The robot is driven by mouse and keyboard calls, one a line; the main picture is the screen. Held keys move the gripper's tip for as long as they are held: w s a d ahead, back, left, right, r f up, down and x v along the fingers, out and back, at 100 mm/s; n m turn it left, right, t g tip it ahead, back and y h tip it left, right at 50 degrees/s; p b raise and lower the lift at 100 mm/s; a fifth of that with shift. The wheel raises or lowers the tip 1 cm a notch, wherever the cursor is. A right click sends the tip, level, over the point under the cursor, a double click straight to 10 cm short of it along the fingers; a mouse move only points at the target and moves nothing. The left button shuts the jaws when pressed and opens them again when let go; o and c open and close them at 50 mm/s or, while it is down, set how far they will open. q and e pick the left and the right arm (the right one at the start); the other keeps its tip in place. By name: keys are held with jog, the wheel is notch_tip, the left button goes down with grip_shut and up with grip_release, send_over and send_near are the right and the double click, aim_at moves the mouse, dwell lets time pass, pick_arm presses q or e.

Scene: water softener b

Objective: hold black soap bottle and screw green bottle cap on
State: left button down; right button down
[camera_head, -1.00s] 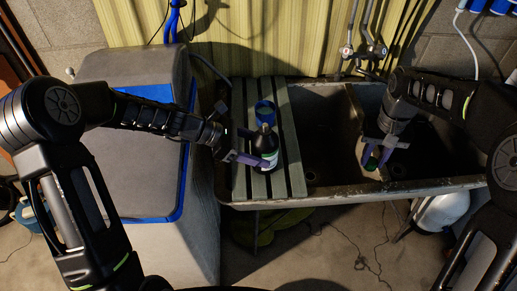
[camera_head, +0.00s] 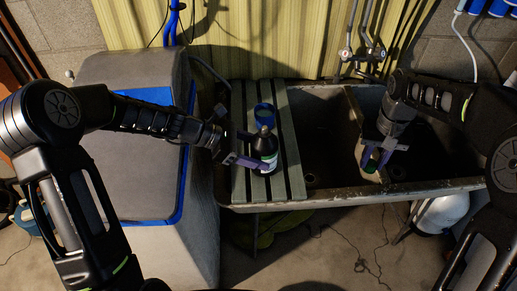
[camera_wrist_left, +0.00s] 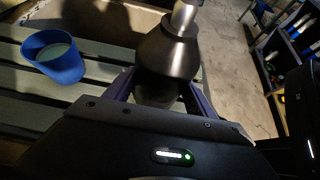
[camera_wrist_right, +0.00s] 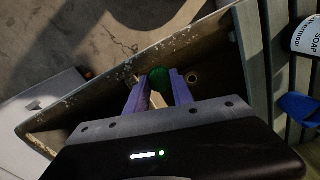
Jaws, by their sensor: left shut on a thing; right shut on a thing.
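The black soap bottle (camera_head: 265,146) stands upright on the slatted board, with a white label on its side. My left gripper (camera_head: 256,164) is shut on its body from the left. The left wrist view shows the dark bottle (camera_wrist_left: 167,52) between the fingers, with a pale neck. My right gripper (camera_head: 374,158) is shut on the green cap (camera_head: 371,164) over the sink, well to the right of the bottle. The right wrist view shows the cap (camera_wrist_right: 158,79) between the purple fingertips. The bottle's label (camera_wrist_right: 309,38) shows at that view's right edge.
A blue cup (camera_head: 264,113) stands on the slatted board (camera_head: 240,188) behind the bottle. The stone sink (camera_head: 330,200) has a divider and raised rims below my right gripper. Taps (camera_head: 347,52) stand at the back. A grey bin (camera_head: 125,150) with blue trim is at left.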

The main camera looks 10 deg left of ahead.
pick_arm(q)
jog(key=shift+c, duration=1.2)
grip_release()
jog(key=v, duration=1.2)
jog(key=shift+f, duration=0.15)
